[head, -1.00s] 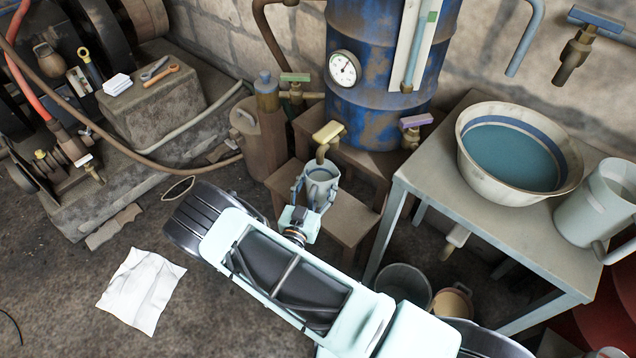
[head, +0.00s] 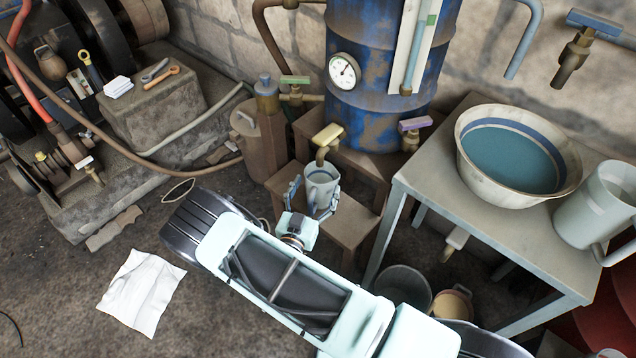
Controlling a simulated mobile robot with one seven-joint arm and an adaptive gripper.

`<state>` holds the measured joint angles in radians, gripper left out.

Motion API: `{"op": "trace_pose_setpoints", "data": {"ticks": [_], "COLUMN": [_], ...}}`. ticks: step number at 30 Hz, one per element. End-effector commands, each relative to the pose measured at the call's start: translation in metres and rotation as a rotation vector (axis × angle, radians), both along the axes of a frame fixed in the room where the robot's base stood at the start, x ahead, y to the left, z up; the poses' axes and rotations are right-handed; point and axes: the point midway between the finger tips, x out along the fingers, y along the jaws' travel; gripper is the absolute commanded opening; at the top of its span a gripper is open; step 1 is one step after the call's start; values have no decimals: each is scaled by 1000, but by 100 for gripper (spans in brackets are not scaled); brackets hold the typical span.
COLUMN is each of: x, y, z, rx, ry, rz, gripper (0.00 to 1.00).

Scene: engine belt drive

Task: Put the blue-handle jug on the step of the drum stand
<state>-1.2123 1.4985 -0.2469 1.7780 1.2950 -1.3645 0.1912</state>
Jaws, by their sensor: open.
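A small pale grey-blue jug (head: 320,184) is upright below the yellow-handled tap (head: 327,137), and appears to rest on the wooden step (head: 352,222) of the drum stand (head: 360,160). Its base and its handle are hidden or too small to make out. My gripper (head: 312,200) is open, with one finger on each side of the jug; I cannot tell whether either finger touches it. The blue rusty drum (head: 375,100) with a round gauge stands on the stand above the step.
A metal table (head: 455,215) at right holds a basin (head: 485,185) of bluish liquid and a large pale jug (head: 590,215). A brown can (head: 260,145) stands left of the step. Buckets (head: 405,285) are under the table. White paper (head: 142,290) lies on the floor.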

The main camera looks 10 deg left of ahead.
Motion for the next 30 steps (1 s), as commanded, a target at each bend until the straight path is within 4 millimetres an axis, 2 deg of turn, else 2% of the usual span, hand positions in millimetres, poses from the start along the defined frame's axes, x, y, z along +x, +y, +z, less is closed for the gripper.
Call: {"op": "trace_pose_setpoints", "data": {"ticks": [6, 13, 19, 30], "x": [-49, -89, -103, -103], "y": [7, 13, 14, 14], "z": [1, 1, 1, 0], "rx": [-2, -1, -1, -1], "ry": [2, 1, -1, -1], "rz": [2, 1, 0, -1], "gripper": [74, 74, 74, 74]}}
